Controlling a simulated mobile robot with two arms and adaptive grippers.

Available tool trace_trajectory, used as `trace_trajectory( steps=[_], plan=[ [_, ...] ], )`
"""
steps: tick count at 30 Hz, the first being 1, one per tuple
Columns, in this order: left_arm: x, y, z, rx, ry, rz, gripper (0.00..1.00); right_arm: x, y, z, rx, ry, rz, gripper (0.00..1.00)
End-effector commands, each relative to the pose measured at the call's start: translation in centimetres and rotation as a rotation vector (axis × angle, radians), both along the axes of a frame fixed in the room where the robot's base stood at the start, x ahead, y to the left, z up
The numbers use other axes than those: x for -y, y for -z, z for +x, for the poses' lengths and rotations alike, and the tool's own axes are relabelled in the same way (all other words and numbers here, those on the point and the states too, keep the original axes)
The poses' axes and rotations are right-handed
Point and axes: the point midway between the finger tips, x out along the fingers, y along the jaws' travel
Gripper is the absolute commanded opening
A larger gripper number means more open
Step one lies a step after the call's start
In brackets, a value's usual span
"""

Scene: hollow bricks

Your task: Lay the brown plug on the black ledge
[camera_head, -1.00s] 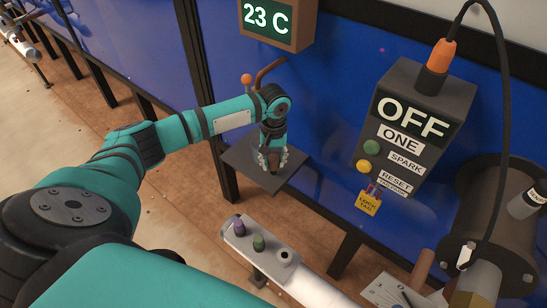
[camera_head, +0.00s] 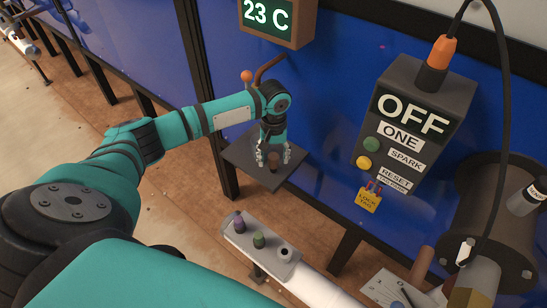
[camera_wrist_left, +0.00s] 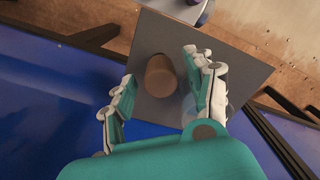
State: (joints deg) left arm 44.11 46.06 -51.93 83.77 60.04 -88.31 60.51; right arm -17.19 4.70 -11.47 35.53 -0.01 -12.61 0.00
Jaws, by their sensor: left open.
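The brown plug (camera_head: 273,160) stands on the black ledge (camera_head: 240,155), which juts from the blue wall. In the left wrist view the plug (camera_wrist_left: 160,75) shows its round brown end, with the dark grey plate of the ledge (camera_wrist_left: 235,62) around it. My left gripper (camera_head: 273,162) is over the ledge, pointing down, with its fingers open on either side of the plug. In the left wrist view, gaps show between the plug and the fingers (camera_wrist_left: 160,85). My right gripper is not in view.
A grey rail (camera_head: 240,232) with a purple plug (camera_head: 239,224), a green plug (camera_head: 259,240) and an empty hole stands below the ledge. A dark control box (camera_head: 420,125) reading OFF is to the right. An orange-topped lever (camera_head: 247,77) is behind my left wrist.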

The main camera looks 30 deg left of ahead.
Motion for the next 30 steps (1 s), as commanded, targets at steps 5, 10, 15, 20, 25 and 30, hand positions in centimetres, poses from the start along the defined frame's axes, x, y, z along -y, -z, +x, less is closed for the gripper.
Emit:
trace_trajectory(
  steps=[5,10,15,20,25,30],
  plan=[
    [0.0,-3.3,0.2,0.007,0.000,0.000,0.55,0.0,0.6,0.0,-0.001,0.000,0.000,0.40],
    [0.0,-7.0,0.2,0.007,0.001,-0.001,0.55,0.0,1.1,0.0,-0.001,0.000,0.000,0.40],
    [0.0,-9.9,0.1,0.004,-0.001,-0.001,0.55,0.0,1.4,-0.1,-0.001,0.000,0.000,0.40],
    [0.0,-11.2,0.1,0.002,-0.001,-0.001,0.55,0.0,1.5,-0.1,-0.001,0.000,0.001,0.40],
    [0.0,-11.5,0.0,0.001,-0.001,-0.001,0.55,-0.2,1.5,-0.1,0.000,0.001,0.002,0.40],
    [0.1,-11.4,0.0,0.001,0.000,-0.001,0.55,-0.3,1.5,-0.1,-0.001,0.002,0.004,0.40]
  ],
)
